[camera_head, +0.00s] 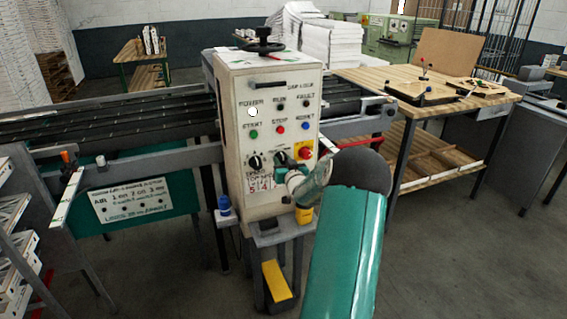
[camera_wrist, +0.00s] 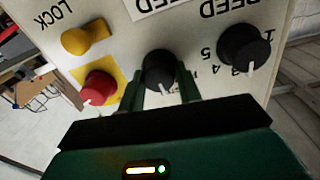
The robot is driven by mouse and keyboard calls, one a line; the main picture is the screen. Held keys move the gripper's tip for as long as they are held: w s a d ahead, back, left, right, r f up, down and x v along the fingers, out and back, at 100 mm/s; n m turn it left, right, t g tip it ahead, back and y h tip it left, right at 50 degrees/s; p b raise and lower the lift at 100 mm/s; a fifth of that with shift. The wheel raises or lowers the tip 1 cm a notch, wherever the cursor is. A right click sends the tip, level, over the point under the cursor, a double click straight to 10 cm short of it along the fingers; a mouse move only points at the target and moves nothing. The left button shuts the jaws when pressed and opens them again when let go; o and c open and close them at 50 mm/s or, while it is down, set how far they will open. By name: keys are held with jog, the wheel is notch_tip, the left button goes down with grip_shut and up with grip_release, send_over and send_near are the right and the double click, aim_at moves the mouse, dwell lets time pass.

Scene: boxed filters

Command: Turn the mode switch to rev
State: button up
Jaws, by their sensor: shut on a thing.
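The cream control box (camera_head: 240,90) carries a row of knobs on its lower front. The middle black knob, which I take as the mode switch (camera_head: 281,157), also shows in the wrist view (camera_wrist: 158,66). My gripper (camera_head: 284,170) is at it, with its two green fingers (camera_wrist: 163,88) on either side of the knob, shut on it. A white pointer line on the knob faces toward my gripper. The "rev" mark cannot be made out; the fingers and palm hide part of the panel.
A black speed knob (camera_wrist: 243,46) stands close on one side and a red knob (camera_wrist: 98,87) on a yellow plate on the other. A yellow lock knob (camera_wrist: 85,38) is near. Start, stop and reset buttons sit above. A wooden workbench (camera_head: 440,80) stands at right.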

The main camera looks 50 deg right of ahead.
jog(key=n, duration=0.5)
jog(key=shift+f, duration=0.1)
jog(key=shift+n, duration=1.8)
jog(key=o, duration=1)
jog(key=shift+s, duration=0.15)
jog(key=v, duration=1.3)
jog(key=shift+s+f, duration=0.3)
jog(key=shift+a, duration=0.15)
jog(key=shift+w, duration=0.1)
